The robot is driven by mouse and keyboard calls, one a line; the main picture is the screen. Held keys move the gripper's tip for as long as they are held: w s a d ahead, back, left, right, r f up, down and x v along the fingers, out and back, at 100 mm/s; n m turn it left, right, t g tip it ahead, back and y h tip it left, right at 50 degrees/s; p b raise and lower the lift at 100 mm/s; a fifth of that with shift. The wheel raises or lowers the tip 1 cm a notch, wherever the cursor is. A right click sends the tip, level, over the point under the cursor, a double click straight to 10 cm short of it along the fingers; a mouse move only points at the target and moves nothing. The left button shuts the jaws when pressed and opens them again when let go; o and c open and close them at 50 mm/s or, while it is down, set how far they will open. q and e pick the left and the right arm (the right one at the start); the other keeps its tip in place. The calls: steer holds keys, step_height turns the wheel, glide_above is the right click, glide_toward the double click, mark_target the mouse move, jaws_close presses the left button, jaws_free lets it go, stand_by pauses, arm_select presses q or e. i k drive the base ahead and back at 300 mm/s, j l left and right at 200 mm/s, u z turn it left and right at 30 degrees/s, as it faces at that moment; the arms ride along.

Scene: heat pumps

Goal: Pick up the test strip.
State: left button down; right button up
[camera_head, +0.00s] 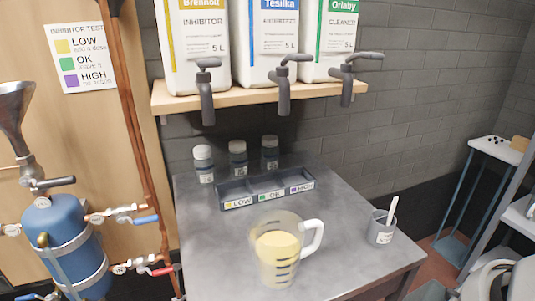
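A white test strip (392,209) stands tilted in a small grey cup (380,233) at the right side of the grey table. Its upper part sticks out above the rim and leans to the right; its lower end is hidden inside the cup. The cup has a white label on its front. Neither of my grippers shows in the head view.
A clear jug (277,262) with yellow liquid stands left of the cup, its handle towards it. Behind are a tray (263,195) labelled LOW, OK and HIGH and several small bottles (237,160). A shelf (262,94) with large canisters and taps overhangs the back.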

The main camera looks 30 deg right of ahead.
mark_target(393, 204)
steer(key=l+z, duration=0.2)
steer(key=z, duration=0.3)
steer(key=l+z, duration=0.2)
steer(key=z, duration=0.25)
steer(key=i+l+z, duration=0.1)
steer(key=z, duration=0.4)
steer(key=l, duration=0.1)
